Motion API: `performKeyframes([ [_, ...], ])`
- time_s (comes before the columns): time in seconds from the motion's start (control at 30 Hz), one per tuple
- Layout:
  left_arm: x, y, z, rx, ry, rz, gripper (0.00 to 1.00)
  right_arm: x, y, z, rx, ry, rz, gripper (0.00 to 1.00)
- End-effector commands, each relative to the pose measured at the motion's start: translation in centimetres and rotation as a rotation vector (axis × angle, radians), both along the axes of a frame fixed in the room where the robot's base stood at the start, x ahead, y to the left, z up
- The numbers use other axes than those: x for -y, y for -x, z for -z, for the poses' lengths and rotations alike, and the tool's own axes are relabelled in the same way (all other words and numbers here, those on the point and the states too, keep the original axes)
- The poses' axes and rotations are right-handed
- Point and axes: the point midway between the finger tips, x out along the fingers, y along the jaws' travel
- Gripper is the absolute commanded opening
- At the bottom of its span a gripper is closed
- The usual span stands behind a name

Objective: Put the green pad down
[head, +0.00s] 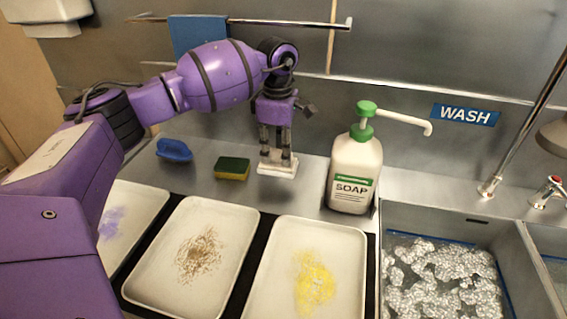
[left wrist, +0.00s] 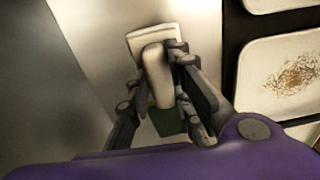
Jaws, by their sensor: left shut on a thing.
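A green-topped yellow sponge (head: 232,168) lies on the steel counter; its green face also shows in the left wrist view (left wrist: 168,121), partly behind my fingers. My left gripper (head: 276,157) is to the right of this sponge and points down. It is shut on a cream handle (left wrist: 156,70) with a flat white block (head: 277,169), like a scrubber. The white block is at or just above the counter; I cannot tell if it touches. Its underside is hidden, so I see no green on it. My right gripper is out of view.
A soap bottle (head: 355,170) stands right of the gripper. A blue item (head: 174,150) lies left of the sponge. Trays with purple, brown (head: 165,289) and yellow (head: 267,292) powder lie in front. A sink (head: 392,217) with foam is at right. The wall is behind.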

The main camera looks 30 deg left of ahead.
Motion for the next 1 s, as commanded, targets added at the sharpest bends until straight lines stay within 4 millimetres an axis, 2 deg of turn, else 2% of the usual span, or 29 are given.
performKeyframes([
  [0.27, 0.8, -1.3, 1.7, 0.0, 0.001, 0.0, 0.0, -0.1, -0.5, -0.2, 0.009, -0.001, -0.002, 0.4],
  [0.5, 0.9, -1.5, 4.9, 0.0, 0.001, -0.001, 0.0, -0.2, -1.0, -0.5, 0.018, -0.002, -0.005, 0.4],
  [0.87, 0.9, -1.5, 5.4, 0.001, 0.0, -0.001, 0.0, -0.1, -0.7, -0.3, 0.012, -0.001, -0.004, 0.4],
  [0.9, 0.9, -1.5, 5.4, 0.001, 0.0, 0.0, 0.22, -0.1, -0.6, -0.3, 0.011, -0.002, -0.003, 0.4],
  [1.0, 0.9, -1.5, 5.4, 0.001, 0.0, -0.001, 0.36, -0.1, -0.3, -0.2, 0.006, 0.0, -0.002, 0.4],
])
